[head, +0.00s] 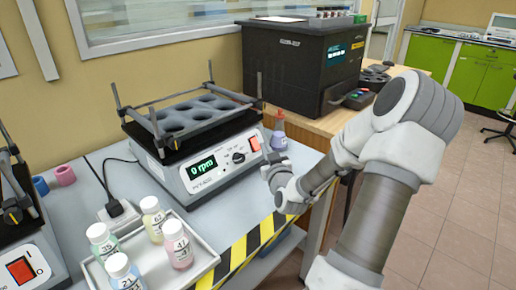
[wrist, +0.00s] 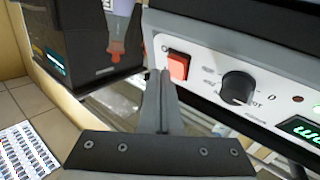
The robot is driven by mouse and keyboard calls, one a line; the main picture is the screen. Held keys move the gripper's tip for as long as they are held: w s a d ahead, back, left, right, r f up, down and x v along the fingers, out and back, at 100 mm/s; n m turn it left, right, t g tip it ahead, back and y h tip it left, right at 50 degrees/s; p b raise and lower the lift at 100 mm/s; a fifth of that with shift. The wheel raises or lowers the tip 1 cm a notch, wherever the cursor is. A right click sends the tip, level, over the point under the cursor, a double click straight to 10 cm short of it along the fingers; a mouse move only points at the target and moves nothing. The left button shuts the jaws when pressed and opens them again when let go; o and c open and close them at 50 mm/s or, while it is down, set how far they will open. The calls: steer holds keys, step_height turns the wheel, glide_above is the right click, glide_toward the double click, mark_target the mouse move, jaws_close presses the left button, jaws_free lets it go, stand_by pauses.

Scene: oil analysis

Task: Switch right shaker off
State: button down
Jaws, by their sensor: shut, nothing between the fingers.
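The right shaker (head: 215,170) stands on the bench, with an empty dark rack on top. Its lit green display (head: 202,168) reads 0 rpm. A black knob (head: 238,157) and a red power switch (head: 254,142) are on its front. In the wrist view the red switch (wrist: 178,66) sits left of the knob (wrist: 237,88). My gripper (wrist: 161,75) is shut and empty, its fingertips just beside the switch's left edge. I cannot tell whether they touch the panel. In the head view the wrist end is in front of the shaker's right corner.
The left shaker (head: 25,250) is partly in view, with its own red switch (head: 22,270). A tray (head: 205,247) with several capped bottles stands in front. A small bottle (head: 279,135) is behind my gripper. A black analyser (head: 290,65) stands at the back.

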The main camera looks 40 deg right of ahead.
steer(key=shift+w+f+b, duration=0.2)
steer(key=shift+w+b, duration=0.1)
steer(key=shift+w+f, duration=0.2)
steer(key=shift+w, duration=0.05)
stand_by(0.5)
steer(key=shift+r, duration=0.1)
steer(key=shift+s+r, duration=0.35)
steer(key=shift+s, duration=0.25)
stand_by(0.3)
steer(key=s+r+p, duration=0.1)
steer(key=s, duration=0.1)
steer(key=s+r+p, duration=0.1)
steer(key=s+r, duration=0.1)
steer(key=shift+d, duration=0.2)
stand_by(0.5)
